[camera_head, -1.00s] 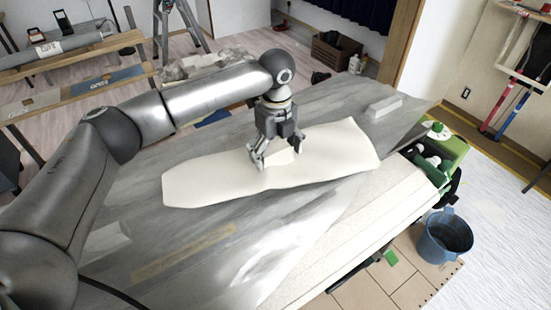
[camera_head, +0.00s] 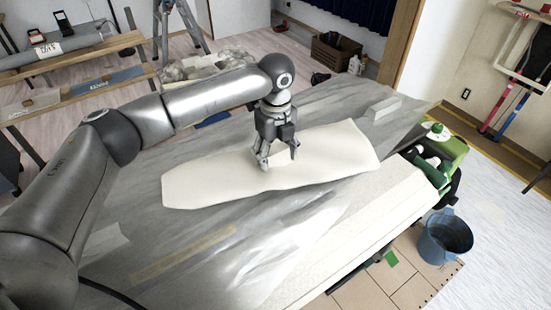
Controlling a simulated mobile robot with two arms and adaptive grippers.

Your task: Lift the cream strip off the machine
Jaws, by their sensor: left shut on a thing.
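The cream strip (camera_head: 325,157) lies long and slightly rumpled across a grey-streaked tabletop (camera_head: 190,250), running from left of centre up to the right. My left gripper (camera_head: 279,158) reaches down over the middle of the strip, its fingertips at the strip's upper surface. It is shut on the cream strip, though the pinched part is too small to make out. A long cream-topped machine (camera_head: 362,222) with a green end unit (camera_head: 440,158) runs along the table's right side. The strip shows no clear lift. My right gripper is not in view.
A blue bucket (camera_head: 446,237) stands on the floor at right. A wooden bench (camera_head: 75,90) is at the back left. The table's front left area is clear.

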